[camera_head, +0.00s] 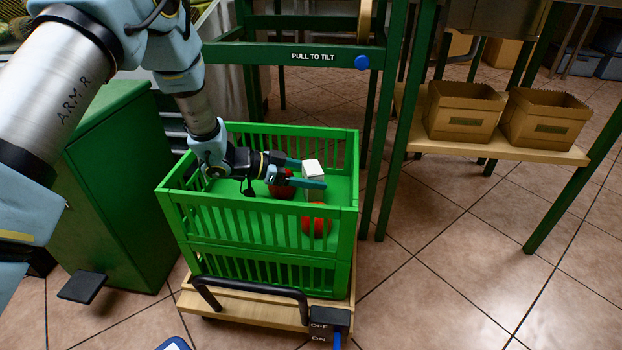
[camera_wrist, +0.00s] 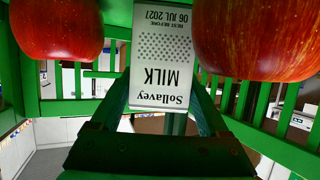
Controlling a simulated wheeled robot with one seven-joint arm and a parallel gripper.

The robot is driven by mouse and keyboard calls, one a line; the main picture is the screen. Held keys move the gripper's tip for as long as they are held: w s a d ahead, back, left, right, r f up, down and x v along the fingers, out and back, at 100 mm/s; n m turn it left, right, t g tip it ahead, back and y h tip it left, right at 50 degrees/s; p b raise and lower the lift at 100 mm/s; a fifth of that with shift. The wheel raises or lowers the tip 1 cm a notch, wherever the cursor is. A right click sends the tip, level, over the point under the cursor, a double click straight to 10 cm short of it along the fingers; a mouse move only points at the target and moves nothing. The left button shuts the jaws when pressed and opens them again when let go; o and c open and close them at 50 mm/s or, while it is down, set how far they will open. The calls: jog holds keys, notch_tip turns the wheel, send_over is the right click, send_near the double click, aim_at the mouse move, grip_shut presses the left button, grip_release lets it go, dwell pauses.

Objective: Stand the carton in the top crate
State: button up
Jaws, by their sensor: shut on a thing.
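A white milk carton (camera_head: 312,167) is held between the fingers of my gripper (camera_head: 313,176), inside the top green crate (camera_head: 344,222). In the head view it looks upright, with its top near the crate's rim height. Whether its base touches the crate floor is hidden.
The crates are stacked on a wooden trolley (camera_head: 250,308) with a black handle (camera_head: 250,290). A green cabinet (camera_head: 110,190) stands close at left. A green tilt frame (camera_head: 300,55) stands behind. Cardboard boxes (camera_head: 463,110) sit on a shelf at right. Floor at lower right is clear.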

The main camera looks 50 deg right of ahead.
jog(key=o, duration=1.5)
jog(key=shift+o, duration=0.2)
jog(key=shift+r, duration=0.2)
jog(key=p+v, duration=0.3)
jog(key=v, duration=0.9)
jog(key=shift+p, duration=0.3)
